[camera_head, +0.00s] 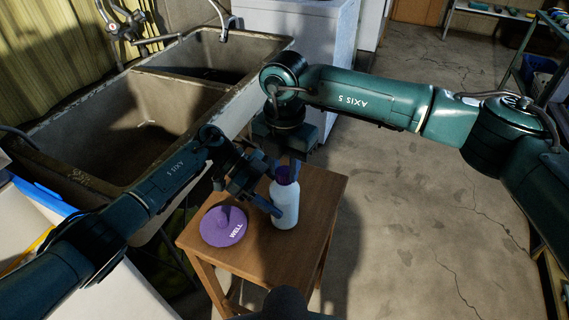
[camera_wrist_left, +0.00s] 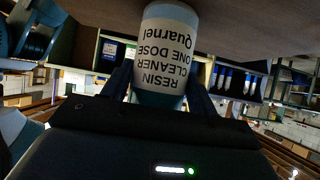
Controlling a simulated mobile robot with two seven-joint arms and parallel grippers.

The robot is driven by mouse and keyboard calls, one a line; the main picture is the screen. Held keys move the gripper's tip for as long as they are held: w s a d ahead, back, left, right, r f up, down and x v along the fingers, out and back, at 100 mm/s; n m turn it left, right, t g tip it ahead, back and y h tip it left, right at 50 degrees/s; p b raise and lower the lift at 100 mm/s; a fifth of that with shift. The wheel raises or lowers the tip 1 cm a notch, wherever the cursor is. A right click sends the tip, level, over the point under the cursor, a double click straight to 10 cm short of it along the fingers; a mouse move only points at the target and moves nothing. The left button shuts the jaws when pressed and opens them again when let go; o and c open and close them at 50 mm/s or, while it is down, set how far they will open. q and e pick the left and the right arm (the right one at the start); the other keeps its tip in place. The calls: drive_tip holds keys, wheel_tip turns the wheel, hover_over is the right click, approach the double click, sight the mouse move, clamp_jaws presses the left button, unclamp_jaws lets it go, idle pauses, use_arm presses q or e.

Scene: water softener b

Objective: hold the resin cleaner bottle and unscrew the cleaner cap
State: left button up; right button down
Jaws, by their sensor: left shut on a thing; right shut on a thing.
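The resin cleaner bottle (camera_head: 285,206) is white and stands upright on a small wooden table. Its purple cap (camera_head: 283,174) is at the top of the bottle. My left gripper (camera_head: 270,197) is shut on the bottle's body from the left. In the left wrist view the bottle (camera_wrist_left: 168,60) shows upside down between the fingers, with its label readable. My right gripper (camera_head: 287,166) reaches down from above and is shut on the cap. Its fingers hide part of the cap, and I cannot tell whether the cap is loose on the neck.
A round purple lid marked WELL (camera_head: 223,227) lies on the wooden table (camera_head: 322,190), left of the bottle. A double stone sink (camera_head: 150,115) stands behind on the left. A white cabinet (camera_head: 300,45) is behind the table. The floor at right is open.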

use_arm(q)
drive_tip(key=shift+f, duration=0.1)
use_arm(e)
drive_tip(key=n, duration=0.6)
drive_tip(key=shift+r, duration=2.7)
wheel_tip(320, 180, up, 5)
use_arm(q)
drive_tip(key=o, duration=1.5)
drive_tip(key=shift+c, duration=0.2)
